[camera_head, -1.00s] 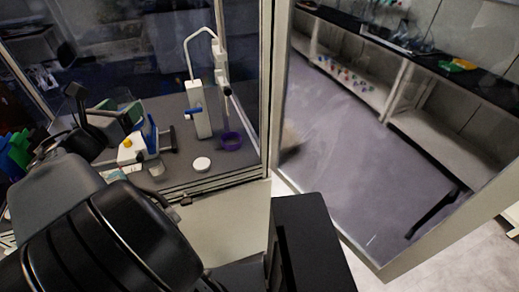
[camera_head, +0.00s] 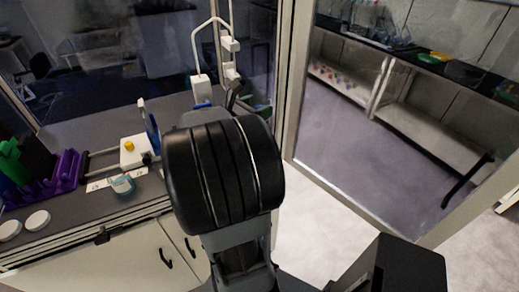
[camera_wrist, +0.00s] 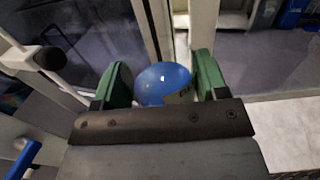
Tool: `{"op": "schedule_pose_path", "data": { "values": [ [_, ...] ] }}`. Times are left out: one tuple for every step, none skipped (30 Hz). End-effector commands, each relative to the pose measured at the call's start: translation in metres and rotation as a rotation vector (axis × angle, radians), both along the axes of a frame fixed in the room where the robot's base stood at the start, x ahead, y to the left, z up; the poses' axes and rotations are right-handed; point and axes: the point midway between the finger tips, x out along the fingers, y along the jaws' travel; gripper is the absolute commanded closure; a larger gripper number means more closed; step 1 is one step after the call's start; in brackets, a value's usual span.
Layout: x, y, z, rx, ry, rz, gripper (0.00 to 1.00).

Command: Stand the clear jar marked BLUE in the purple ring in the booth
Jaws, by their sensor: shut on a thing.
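My gripper (camera_wrist: 163,92) shows in the wrist view with two green fingers, shut on a rounded blue-looking jar (camera_wrist: 162,78). A small patch with partly hidden lettering shows on its lower right; I cannot read it fully. The jar is off the bench, with the glass booth's frame behind it. In the head view my black arm fills the middle and hides my gripper, the held jar and the purple ring.
The booth bench (camera_head: 95,128) carries a white device with a yellow knob (camera_head: 130,149), a small clear container (camera_head: 122,184), a purple rack (camera_head: 62,172) and white discs (camera_head: 38,220). A white stand (camera_head: 201,88) rises behind my arm. The glass door's frame (camera_head: 293,90) is at right.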

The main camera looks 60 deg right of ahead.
Motion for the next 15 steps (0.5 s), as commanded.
{"op": "schedule_pose_path", "data": {
  "values": [
    [0.006,-0.003,-0.036,0.003,0.006,-0.006,0.65],
    [0.01,-0.004,-0.048,0.003,0.006,-0.01,0.65],
    [0.013,-0.006,-0.064,0.001,0.005,-0.016,0.65],
    [0.016,-0.007,-0.076,0.001,0.005,-0.019,0.65],
    [0.018,-0.008,-0.086,0.0,0.006,-0.023,0.65],
    [0.021,-0.009,-0.099,-0.002,0.006,-0.028,0.65],
    [0.022,-0.009,-0.108,-0.003,0.007,-0.031,0.65],
    [0.024,-0.01,-0.116,-0.005,0.007,-0.034,0.65],
    [0.026,-0.011,-0.125,-0.007,0.006,-0.037,0.65],
    [0.027,-0.011,-0.131,-0.009,0.006,-0.04,0.65],
    [0.028,-0.011,-0.136,-0.01,0.007,-0.041,0.65],
    [0.029,-0.012,-0.142,-0.011,0.007,-0.043,0.65],
    [0.03,-0.012,-0.145,-0.013,0.006,-0.044,0.65],
    [0.031,-0.012,-0.147,-0.014,0.005,-0.044,0.65],
    [0.032,-0.013,-0.15,-0.016,0.006,-0.045,0.65]
  ]
}}
